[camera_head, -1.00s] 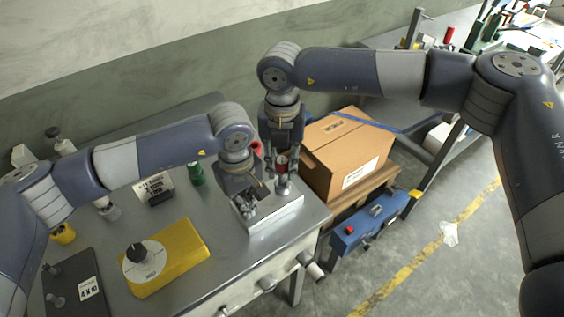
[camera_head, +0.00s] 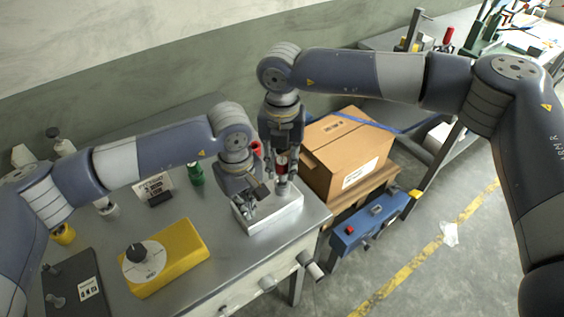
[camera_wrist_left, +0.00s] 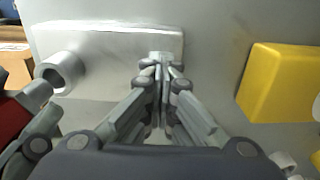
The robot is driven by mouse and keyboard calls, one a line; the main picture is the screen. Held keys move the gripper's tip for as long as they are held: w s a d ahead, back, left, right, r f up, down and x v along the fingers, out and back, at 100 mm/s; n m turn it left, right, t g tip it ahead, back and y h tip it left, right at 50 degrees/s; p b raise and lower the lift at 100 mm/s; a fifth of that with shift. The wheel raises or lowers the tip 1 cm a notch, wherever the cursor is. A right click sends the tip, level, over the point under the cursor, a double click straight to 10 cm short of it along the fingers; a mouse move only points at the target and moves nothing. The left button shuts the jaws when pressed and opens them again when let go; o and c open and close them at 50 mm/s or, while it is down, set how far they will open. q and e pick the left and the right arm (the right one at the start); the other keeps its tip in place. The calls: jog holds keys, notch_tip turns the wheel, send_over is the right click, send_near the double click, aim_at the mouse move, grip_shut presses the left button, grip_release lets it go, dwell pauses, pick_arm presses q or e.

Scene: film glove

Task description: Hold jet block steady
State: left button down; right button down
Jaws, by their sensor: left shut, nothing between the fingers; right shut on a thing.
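The jet block (camera_head: 285,211), a silver metal block, lies near the right end of the grey workbench. It also shows in the left wrist view (camera_wrist_left: 105,45), with a hollow metal cylinder (camera_wrist_left: 62,72) at its left part. My left gripper (camera_head: 247,212) is low at the block's left end. Its fingertips (camera_wrist_left: 160,60) are shut together at the block's near edge, with nothing between them; I cannot tell whether they touch it. My right gripper (camera_head: 282,172) points down over the block's far right part, shut on a red thing (camera_head: 281,159) mostly hidden by the fingers.
A yellow box with a dial (camera_head: 185,262) stands left of the block. A green bottle (camera_head: 196,174), a small sign (camera_head: 154,188) and a dark plate (camera_head: 75,285) are on the bench (camera_head: 225,275).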

aim_at(282, 174)
pick_arm(q)
jog(key=shift+s+f, duration=0.2)
jog(key=shift+f, duration=0.15)
pick_arm(e)
jog(key=shift+f, duration=1.8)
jog(key=c, duration=1.2)
grip_release()
jog(key=shift+c, duration=0.2)
notch_tip(282, 174, up, 12)
jog(key=shift+s+r, duration=0.1)
